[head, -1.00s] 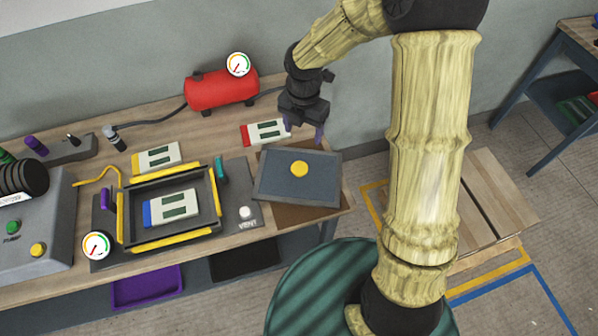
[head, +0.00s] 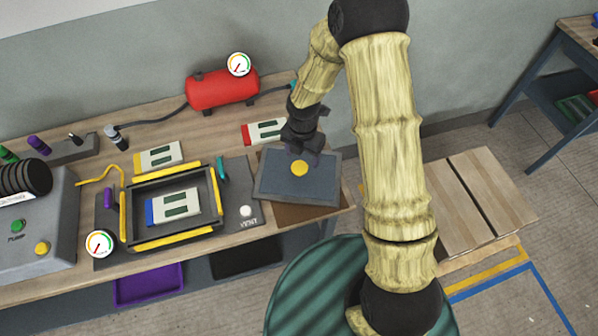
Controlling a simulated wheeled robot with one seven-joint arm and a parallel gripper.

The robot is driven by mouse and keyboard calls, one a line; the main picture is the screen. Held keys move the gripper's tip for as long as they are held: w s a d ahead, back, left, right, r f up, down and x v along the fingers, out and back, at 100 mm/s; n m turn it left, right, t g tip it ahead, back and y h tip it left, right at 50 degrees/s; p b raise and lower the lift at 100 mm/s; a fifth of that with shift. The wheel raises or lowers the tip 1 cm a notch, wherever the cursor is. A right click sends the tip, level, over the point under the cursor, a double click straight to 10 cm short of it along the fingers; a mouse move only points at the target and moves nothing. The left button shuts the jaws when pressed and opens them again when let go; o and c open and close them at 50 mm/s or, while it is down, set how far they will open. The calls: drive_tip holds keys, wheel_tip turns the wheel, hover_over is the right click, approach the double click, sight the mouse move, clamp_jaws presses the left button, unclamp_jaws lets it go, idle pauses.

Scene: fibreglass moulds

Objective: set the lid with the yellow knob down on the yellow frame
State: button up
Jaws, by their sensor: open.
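The lid (head: 276,189) is a flat dark grey panel with a yellow knob (head: 299,168) on top. It lies at the right end of the bench, on a brown surface. The yellow frame (head: 166,242) is to the left, with yellow strips around a dark recess. Inside it lies a white mould with a blue end (head: 173,207). My gripper (head: 307,158) is open, close above the lid and just behind the knob. I cannot tell whether it touches the knob.
A red tank (head: 222,90) with a gauge stands at the back. A white piece with a red end (head: 265,132) lies behind the lid. Another with a yellow end (head: 158,156) lies behind the frame. A teal lever (head: 221,169) and a white vent knob (head: 246,211) stand between frame and lid.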

sight(300, 167)
drive_tip(key=shift+f, duration=0.55)
drive_tip(key=f, duration=0.1)
drive_tip(key=f+p, duration=0.1)
drive_tip(key=f, duration=0.1)
drive_tip(key=f+p, duration=0.1)
drive_tip(key=shift+s+a+f, duration=0.15)
drive_tip(key=shift+s+a, duration=0.15)
drive_tip(key=shift+a, duration=0.1)
drive_tip(key=shift+f, duration=0.45)
drive_tip(key=shift+c, duration=0.2)
drive_tip(key=c, duration=1.3)
drive_tip(key=shift+r, duration=0.15)
